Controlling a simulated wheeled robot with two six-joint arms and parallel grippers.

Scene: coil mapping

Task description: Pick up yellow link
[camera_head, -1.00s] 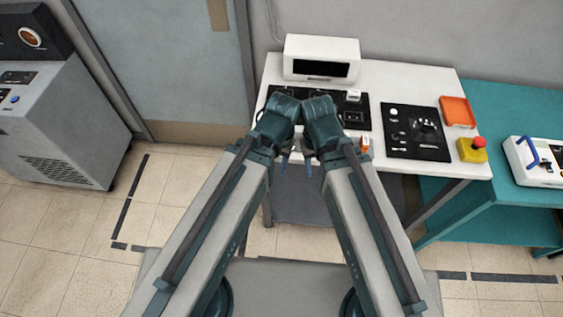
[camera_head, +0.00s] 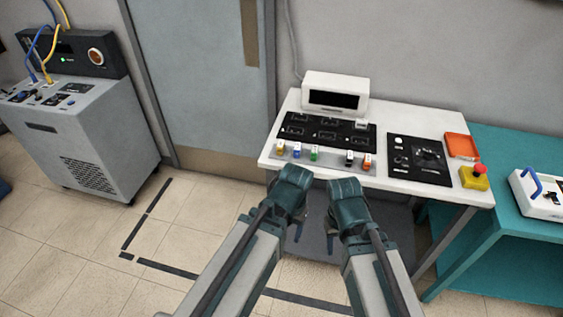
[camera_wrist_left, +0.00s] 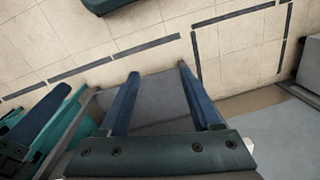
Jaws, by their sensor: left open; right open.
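The yellow link (camera_head: 280,147) is a small upright piece at the left end of a row along the front edge of the white table. My left gripper (camera_head: 299,232) is in front of and below the table edge, apart from the links. It is open and empty in the left wrist view (camera_wrist_left: 157,70), over the floor. My right gripper (camera_head: 330,242) is beside it, also below the edge; its fingers are mostly hidden by its wrist.
A black panel (camera_head: 325,133) and a white display box (camera_head: 335,95) lie behind the row. A control panel (camera_head: 420,160), orange tray (camera_head: 461,146) and yellow emergency-stop box (camera_head: 474,179) are to the right. A grey cabinet (camera_head: 85,135) stands at far left.

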